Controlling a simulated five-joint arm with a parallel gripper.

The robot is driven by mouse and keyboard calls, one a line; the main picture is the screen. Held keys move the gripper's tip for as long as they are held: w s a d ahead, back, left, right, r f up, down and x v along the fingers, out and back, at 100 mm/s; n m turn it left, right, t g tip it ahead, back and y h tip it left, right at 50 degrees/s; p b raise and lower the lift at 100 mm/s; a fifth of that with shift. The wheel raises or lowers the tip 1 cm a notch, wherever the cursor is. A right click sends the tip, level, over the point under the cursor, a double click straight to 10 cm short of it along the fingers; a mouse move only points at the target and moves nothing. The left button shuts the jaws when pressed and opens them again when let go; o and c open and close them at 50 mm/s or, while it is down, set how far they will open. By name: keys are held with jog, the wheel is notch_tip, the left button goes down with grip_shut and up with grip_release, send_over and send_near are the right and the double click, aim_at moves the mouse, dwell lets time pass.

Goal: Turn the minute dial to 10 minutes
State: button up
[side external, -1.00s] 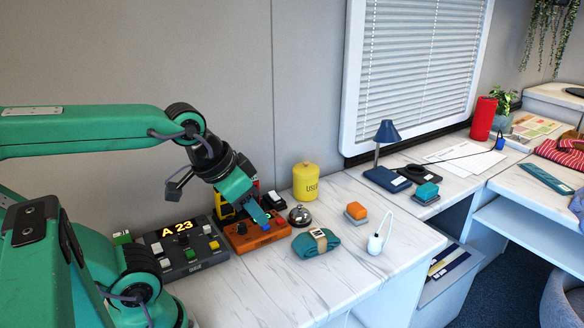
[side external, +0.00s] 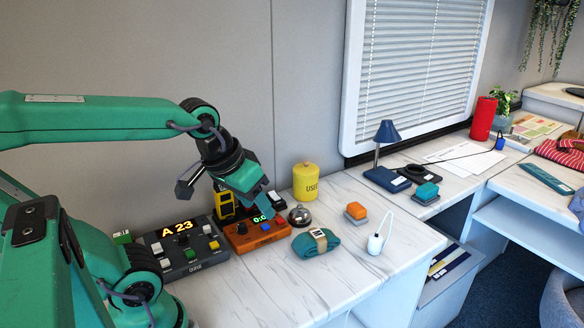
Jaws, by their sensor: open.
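An orange timer box (side external: 240,245) sits on the white marble counter (side external: 335,265). Its green-lit display (side external: 260,218) is partly covered by my gripper and reads only in part. A dark knob (side external: 241,229) stands on the left of its top, and a blue button (side external: 265,227) is at its right. I cannot tell what setting the knob points to. My gripper (side external: 264,207) is open and tilted down, just above the back right of the orange box. It holds nothing that I can see.
A grey console (side external: 185,268) with an "A 23" display stands left of the orange box. A silver bell (side external: 300,216), a teal bundle (side external: 314,246) and a yellow canister (side external: 306,182) stand close on the right. The counter front is clear.

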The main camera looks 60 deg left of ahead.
jog(key=w+a+f+n+g, duration=0.1)
jog(key=w+a+f+n, duration=0.15)
jog(key=a+n, duration=0.3)
jog(key=w+a+f+n+g, duration=0.2)
jog(key=w+a+n, duration=0.15)
jog(key=n, duration=0.35)
jog(key=n+g, duration=0.2)
jog(key=n, duration=0.9)
send_near(242, 225)
jog(key=shift+f, duration=0.2)
jog(key=shift+a+f+n, duration=0.25)
jog(key=shift+a+n, duration=0.05)
jog(key=shift+n, duration=0.05)
jog(key=shift+f, duration=0.15)
jog(key=shift+f, duration=3.75)
jog(key=shift+c, duration=0.2)
jog(key=c, duration=1)
